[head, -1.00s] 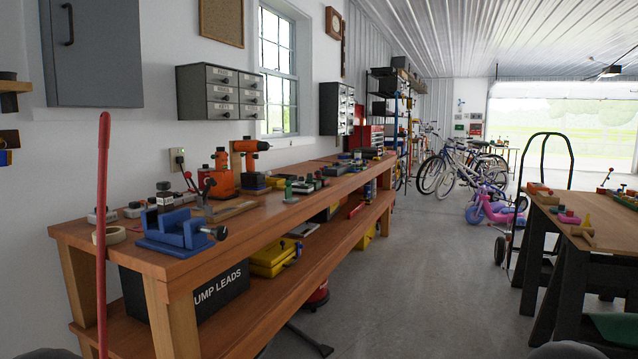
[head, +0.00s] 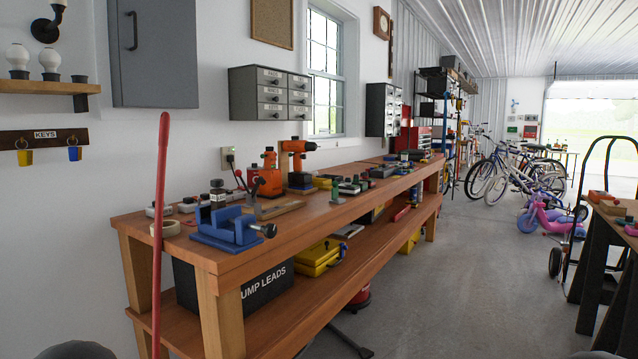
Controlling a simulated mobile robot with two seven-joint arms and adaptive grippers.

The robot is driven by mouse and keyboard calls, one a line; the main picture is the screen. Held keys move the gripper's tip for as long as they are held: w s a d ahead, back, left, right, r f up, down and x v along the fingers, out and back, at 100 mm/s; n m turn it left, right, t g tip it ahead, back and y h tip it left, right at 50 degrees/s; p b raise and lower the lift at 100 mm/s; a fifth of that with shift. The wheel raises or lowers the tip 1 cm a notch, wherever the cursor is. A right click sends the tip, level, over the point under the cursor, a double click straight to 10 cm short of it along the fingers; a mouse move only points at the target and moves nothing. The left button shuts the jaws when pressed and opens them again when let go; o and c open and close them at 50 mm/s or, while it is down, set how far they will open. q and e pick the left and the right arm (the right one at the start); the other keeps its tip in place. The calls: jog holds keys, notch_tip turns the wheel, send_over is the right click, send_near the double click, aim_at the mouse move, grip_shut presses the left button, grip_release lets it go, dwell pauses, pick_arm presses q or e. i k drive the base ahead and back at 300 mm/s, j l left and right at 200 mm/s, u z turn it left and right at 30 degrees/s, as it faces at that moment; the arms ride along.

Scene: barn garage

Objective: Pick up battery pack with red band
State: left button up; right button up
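A long wooden workbench (head: 290,215) runs along the left wall. Several small dark and green-topped items, possibly battery packs (head: 348,187), stand on its middle stretch. They are too small for me to tell which one bears a red band. An orange drill (head: 297,148) stands upright on a dark base on the bench, with an orange tool (head: 269,177) to its left. Neither of my grippers is in view.
A blue vise (head: 226,228) sits at the bench's near end. A red pole (head: 161,210) stands in front of that end. A black box (head: 262,292) and yellow cases (head: 320,258) lie on the lower shelf. Open concrete floor (head: 460,290) lies to the right, before a hand truck (head: 596,190).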

aim_at(372, 182)
jog(key=i+l+z, duration=0.35)
jog(key=i, duration=0.3)
jog(key=i+l+z, duration=0.35)
jog(key=i, duration=0.4)
jog(key=i+z, duration=0.35)
jog(key=i, duration=0.35)
jog(key=i+u, duration=0.45)
jog(key=i+l+u, duration=0.2)
jog(key=u, duration=0.25)
jog(key=i+l+u, duration=0.7)
jog(key=u, duration=0.15)
